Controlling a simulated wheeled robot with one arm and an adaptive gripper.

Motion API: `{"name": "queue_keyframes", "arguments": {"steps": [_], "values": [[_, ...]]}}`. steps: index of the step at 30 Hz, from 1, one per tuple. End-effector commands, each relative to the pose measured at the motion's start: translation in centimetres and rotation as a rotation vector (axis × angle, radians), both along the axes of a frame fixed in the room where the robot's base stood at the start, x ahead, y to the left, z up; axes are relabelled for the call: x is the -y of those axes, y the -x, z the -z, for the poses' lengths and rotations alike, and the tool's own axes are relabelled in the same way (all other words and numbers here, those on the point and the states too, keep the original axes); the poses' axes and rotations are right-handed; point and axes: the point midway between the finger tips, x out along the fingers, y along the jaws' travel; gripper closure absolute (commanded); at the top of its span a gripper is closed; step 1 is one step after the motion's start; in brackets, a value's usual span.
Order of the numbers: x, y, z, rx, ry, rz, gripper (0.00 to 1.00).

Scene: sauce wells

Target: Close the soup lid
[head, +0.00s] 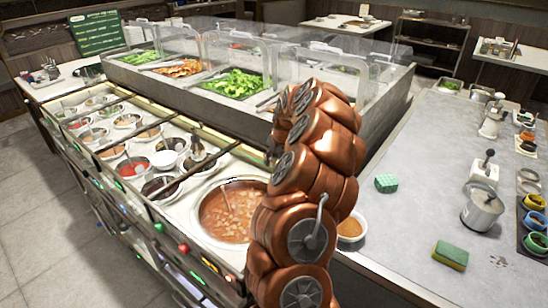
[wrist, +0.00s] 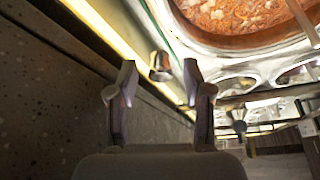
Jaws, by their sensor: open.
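The soup well (head: 228,212) is uncovered in the head view, with reddish-brown chunky soup and a pale rim. The soup (wrist: 235,14) also shows at the top right of the wrist view. I cannot make out a lid in either view; my copper arm hides the area right of the well. My gripper (wrist: 159,67) is open in the wrist view, beside the well. A small shiny metal knob (wrist: 160,66) appears between its fingertips, seemingly beyond them. I cannot tell whether it belongs to the lid or whether anything touches it.
Several small sauce wells (head: 112,152) line the counter to the left. A glass-guarded salad bar (head: 234,84) stands behind. A grey counter (head: 420,205) on the right holds sponges (head: 450,254), a metal pot (head: 482,209) and coloured cups. Floor is free at the lower left.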

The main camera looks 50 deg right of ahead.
Motion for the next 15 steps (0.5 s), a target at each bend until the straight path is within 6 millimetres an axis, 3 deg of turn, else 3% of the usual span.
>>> {"name": "queue_keyframes", "arguments": {"steps": [9,15], "values": [[0.00,-0.13,0.40,-0.001,0.000,0.000,0.50],[0.00,-0.12,0.40,-0.001,-0.001,0.000,0.71]]}}
